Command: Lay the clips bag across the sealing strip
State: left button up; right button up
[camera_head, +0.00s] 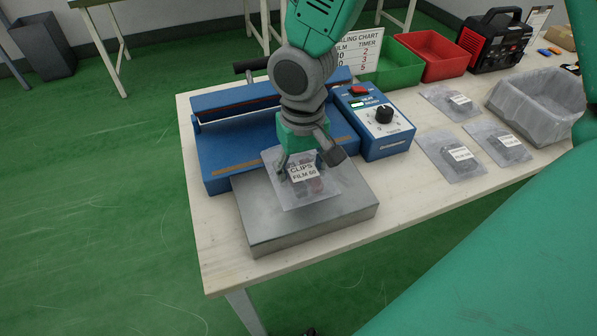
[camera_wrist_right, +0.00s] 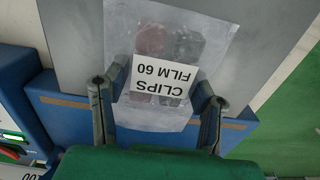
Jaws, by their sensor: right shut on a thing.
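The clips bag (camera_head: 310,195) is a clear pouch with a white label reading CLIPS FILM 60. My right gripper (camera_head: 309,161) is shut on its edge nearest the sealer. The bag extends over the grey metal block (camera_head: 270,225); I cannot tell whether it touches it. The wrist view shows the bag (camera_wrist_right: 160,118) between the fingers (camera_wrist_right: 160,92), with dark and reddish contents. The blue sealer (camera_head: 225,150) stands behind the block, its hinged bar raised. A tan strip (camera_head: 236,168) runs along its front edge, partly hidden by my gripper. My left gripper is out of view.
The sealer's control box (camera_head: 372,122) with a black knob stands to the right. Several bags, including one (camera_head: 450,155), lie beside a grey bin (camera_head: 540,100). Green (camera_head: 400,68) and red (camera_head: 435,52) bins stand behind. The table's front edge is close to the block.

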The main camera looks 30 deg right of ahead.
aim_at(300, 168)
jog(key=shift+d+f, duration=0.1)
jog(key=o, duration=1.3)
jog(key=shift+a, duration=0.2)
jog(key=shift+c, duration=0.2)
jog(key=shift+a+r, duration=0.2)
jog(key=shift+a, duration=0.5)
jog(key=r, duration=0.2)
jog(key=d+r+p, duration=0.1)
jog(key=r, duration=0.1)
jog(key=r+p, duration=0.1)
jog(key=r, duration=0.1)
jog(key=shift+w+d+r, duration=0.15)
jog(key=shift+d, duration=0.1)
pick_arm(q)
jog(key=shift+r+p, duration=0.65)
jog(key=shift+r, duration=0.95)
pick_arm(e)
jog(key=shift+a+r, duration=0.1)
jog(key=shift+r, duration=2.65)
